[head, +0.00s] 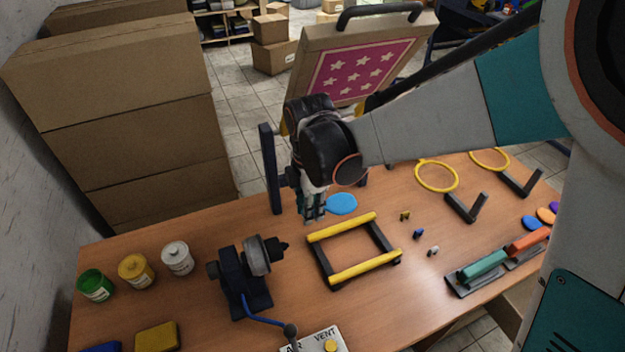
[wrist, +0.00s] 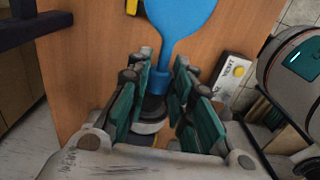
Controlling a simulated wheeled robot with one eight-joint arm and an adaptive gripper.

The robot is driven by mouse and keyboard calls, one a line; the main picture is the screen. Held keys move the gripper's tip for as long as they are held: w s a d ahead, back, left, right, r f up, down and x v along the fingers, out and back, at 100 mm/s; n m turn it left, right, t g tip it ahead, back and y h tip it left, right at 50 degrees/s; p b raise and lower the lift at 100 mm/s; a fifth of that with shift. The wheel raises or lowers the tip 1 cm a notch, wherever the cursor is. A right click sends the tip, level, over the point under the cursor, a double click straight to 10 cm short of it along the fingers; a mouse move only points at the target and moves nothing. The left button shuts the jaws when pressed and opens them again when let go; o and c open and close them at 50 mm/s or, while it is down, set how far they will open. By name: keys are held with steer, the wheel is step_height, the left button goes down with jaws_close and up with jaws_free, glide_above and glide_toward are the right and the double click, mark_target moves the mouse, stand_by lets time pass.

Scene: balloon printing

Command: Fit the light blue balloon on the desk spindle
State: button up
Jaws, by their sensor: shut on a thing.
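The light blue balloon (head: 341,204) lies flat and deflated just right of my gripper in the head view. In the wrist view the balloon (wrist: 181,20) has its neck between the teal finger pads. My gripper (head: 313,208) is shut on the neck, above the desk behind the yellow-barred frame. The desk spindle (head: 257,256), a dark stand with a grey round head and a dark tip, stands in front and to the left, apart from the balloon. In the wrist view a dark and grey round part, probably the spindle (wrist: 150,115), shows partly behind the fingers.
The yellow-barred frame (head: 323,233) stands right of the spindle. A blue hose (head: 262,321) runs to the AIR/VENT box (head: 318,341). Paint jars (head: 135,270) stand left. A screen with white stars (head: 362,68) rises behind my gripper. Small pegs (head: 418,234) lie right.

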steer(key=s+a+f+b, duration=0.1)
steer(key=a+f+b, duration=0.2)
steer(key=f+b, duration=0.3)
steer(key=shift+s+a+f, duration=0.2)
steer(key=shift+s+f, duration=0.1)
steer(key=shift+f, duration=1.55)
steer(key=shift+s+a+b, duration=0.25)
steer(key=shift+a+b, duration=0.2)
stand_by(0.8)
steer(key=o, duration=0.8)
steer(key=shift+r, duration=0.1)
